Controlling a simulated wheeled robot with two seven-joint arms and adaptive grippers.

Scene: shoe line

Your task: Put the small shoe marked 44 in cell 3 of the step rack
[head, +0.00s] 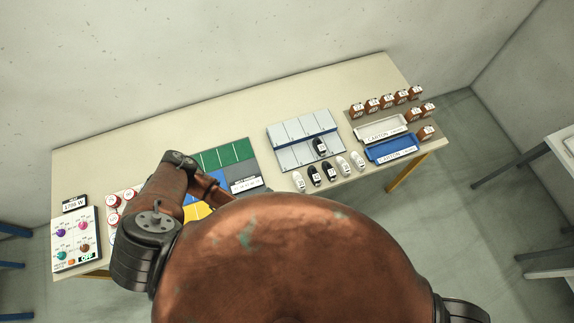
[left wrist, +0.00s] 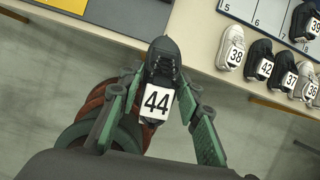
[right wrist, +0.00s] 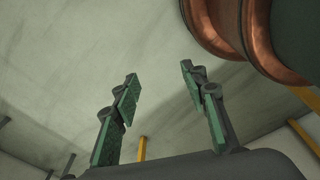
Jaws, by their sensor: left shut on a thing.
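The small black shoe marked 44 (left wrist: 159,78) is between the fingers of my left gripper (left wrist: 160,92) in the left wrist view, its white label facing the camera. That gripper is shut on it, over the table's front edge. The head view hides the shoe and this gripper behind my own body. The step rack (head: 289,157) stands right of centre on the table, with two rows of cells; its near part shows in the left wrist view (left wrist: 268,12). A dark shoe marked 39 (left wrist: 306,22) stands on its lower row. Cell number 3 is not readable. My right gripper (right wrist: 158,80) is open and empty.
White and black shoes, including a white 38 (left wrist: 231,46) and a black 42 (left wrist: 259,60), stand in front of the rack. A green, yellow and grey board (head: 230,155) lies left of it. A white tray (head: 381,129) and a blue tray (head: 391,148) lie right.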

